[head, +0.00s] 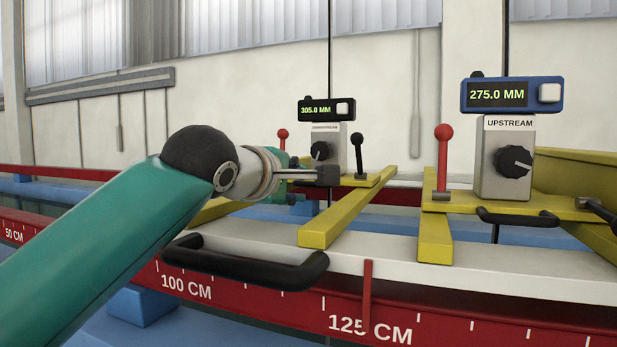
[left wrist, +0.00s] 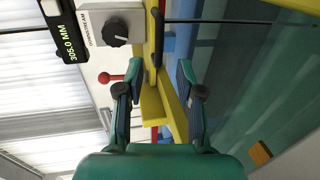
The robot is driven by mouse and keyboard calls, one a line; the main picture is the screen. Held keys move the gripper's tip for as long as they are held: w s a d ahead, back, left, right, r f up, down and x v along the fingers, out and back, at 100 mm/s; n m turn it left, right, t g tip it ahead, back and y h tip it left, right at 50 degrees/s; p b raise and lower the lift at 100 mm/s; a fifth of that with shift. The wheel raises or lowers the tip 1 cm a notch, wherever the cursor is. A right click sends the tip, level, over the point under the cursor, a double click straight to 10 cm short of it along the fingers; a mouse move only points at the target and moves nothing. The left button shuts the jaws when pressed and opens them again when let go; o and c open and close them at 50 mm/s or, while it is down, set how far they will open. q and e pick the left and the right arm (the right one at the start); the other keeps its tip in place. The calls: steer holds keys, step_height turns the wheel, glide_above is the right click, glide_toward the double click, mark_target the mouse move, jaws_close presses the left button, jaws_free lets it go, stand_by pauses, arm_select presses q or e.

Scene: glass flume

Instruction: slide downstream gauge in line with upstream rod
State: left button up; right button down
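The downstream gauge (head: 328,153) is a grey box with a black knob and a display reading 305.0 MM. It stands on a yellow carriage at the far side, and shows in the left wrist view (left wrist: 112,22) too. The upstream gauge (head: 503,180), reading 275.0 MM, stands nearer at the right. A thin dark upstream rod (head: 495,234) shows below it. My left gripper (head: 308,186) is in front of the downstream carriage. In the left wrist view its fingers (left wrist: 158,68) are apart, with the yellow carriage (left wrist: 150,101) beyond and between them. Contact cannot be told. My right gripper is not in view.
A black handle (head: 245,270) crosses the near white rail (head: 390,267). A red scale (head: 230,298) with a red pointer (head: 367,290) runs along the front. Red-knobbed levers (head: 443,160) and a black lever (head: 358,155) stand up beside the gauges.

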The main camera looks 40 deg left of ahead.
mark_target(309, 185)
arm_select(q)
steer(key=p+x, duration=0.2)
steer(key=x, duration=0.4)
steer(key=shift+w+a+f, duration=0.1)
steer(key=shift+w, duration=0.15)
jaws_close()
